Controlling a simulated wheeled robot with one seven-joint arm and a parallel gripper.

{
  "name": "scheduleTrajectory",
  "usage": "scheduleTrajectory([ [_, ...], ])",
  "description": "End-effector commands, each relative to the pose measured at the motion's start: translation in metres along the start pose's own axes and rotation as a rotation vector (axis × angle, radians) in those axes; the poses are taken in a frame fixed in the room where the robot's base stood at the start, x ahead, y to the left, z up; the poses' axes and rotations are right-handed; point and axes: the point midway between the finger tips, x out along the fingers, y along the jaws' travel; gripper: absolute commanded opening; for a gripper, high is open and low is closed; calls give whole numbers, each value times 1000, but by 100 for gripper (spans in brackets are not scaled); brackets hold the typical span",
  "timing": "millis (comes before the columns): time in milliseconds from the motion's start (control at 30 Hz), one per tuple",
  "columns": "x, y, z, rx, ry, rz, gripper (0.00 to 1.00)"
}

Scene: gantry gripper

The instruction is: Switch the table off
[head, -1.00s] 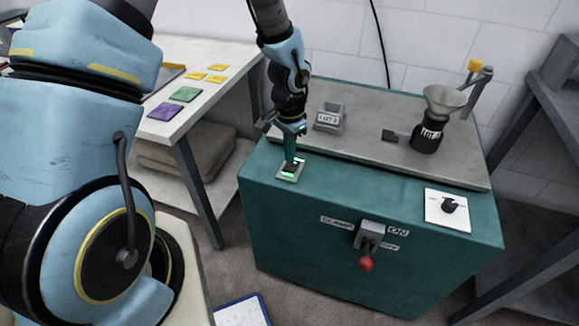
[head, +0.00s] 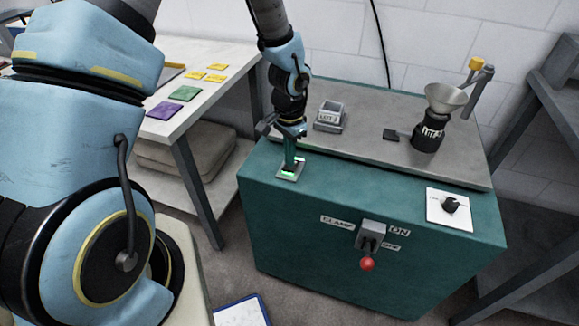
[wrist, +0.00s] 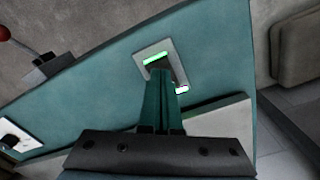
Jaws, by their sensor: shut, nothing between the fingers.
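The table is a teal cabinet (head: 300,225) with a grey top plate (head: 375,130). A small switch plate (head: 288,172) with a lit green strip sits on its left front corner. In the wrist view the switch plate (wrist: 146,54) shows a bright green bar at one end and a small pinkish-white light at the other. My gripper (head: 290,165) is shut and empty, pointing down, with its tips over the switch plate. In the wrist view my fingertips (wrist: 160,68) cover the middle of the switch; I cannot tell whether they touch it.
A red-knobbed lever (head: 367,264) hangs on the cabinet front beside CLAMP, ON and OFF labels. A dial on a white plate (head: 450,207) is at the right. A funnel (head: 446,98), a black jar (head: 429,133) and a grey box (head: 329,116) stand on the top.

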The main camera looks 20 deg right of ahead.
Motion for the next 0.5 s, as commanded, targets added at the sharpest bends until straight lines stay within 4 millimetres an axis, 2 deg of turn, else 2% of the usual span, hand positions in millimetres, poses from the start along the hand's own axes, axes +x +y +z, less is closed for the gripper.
scheduleTrajectory([
  [500,8,0,0,0,0,0,0],
])
